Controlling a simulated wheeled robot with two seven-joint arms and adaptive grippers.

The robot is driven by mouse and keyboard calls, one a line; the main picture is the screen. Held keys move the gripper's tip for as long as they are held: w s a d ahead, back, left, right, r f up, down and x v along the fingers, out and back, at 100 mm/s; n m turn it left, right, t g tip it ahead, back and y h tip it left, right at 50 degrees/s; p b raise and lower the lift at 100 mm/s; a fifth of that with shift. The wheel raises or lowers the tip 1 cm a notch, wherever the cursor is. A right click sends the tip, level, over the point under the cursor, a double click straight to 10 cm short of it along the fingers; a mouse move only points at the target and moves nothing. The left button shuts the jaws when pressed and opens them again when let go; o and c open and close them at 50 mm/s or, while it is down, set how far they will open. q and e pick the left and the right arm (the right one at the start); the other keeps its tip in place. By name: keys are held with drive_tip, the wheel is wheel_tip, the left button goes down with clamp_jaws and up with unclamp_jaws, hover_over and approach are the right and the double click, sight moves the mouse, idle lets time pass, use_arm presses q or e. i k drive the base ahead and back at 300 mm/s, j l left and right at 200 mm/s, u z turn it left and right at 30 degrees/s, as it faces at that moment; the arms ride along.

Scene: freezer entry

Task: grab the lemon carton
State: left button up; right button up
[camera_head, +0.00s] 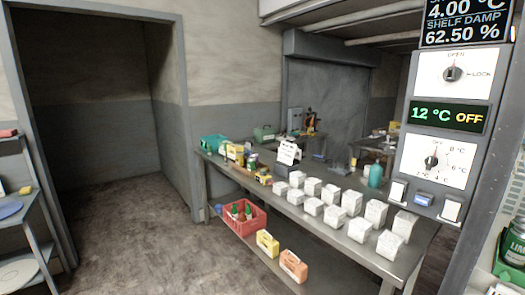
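I cannot make out for certain which thing is the lemon carton. A yellow container (267,243) with a pale label stands on the lower shelf of the metal table (330,232). An orange container (293,266) of similar shape stands to its right. A small yellow box (234,152) sits among other goods at the table's far left end. The print on these is too small to read. Neither of my grippers is in view.
A red crate (257,222) with green-topped bottles is on the lower shelf. Several white boxes (359,230) and a teal bottle (376,176) cover the tabletop. A control panel (440,140) stands close at right. A shelf rack (38,245) is at left; the floor (150,235) between is clear.

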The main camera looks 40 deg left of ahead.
sight(232, 149)
drive_tip(key=i+j+u, duration=0.2)
drive_tip(key=u, duration=0.15)
drive_tip(key=i+j+u, duration=0.15)
drive_tip(key=u, duration=0.2)
drive_tip(key=i+u, duration=0.35)
drive_tip(key=i+j, duration=0.15)
drive_tip(key=j, duration=0.2)
drive_tip(key=i+j, duration=0.15)
drive_tip(key=j, duration=0.2)
drive_tip(key=i+j, duration=0.15)
drive_tip(key=j, duration=0.25)
drive_tip(key=i+j, duration=0.1)
drive_tip(key=j, duration=0.25)
drive_tip(key=i+j, duration=0.15)
drive_tip(key=j, duration=0.2)
drive_tip(key=i+j, duration=0.15)
drive_tip(key=j, duration=0.2)
drive_tip(key=i+j, duration=0.15)
drive_tip(key=j, duration=0.25)
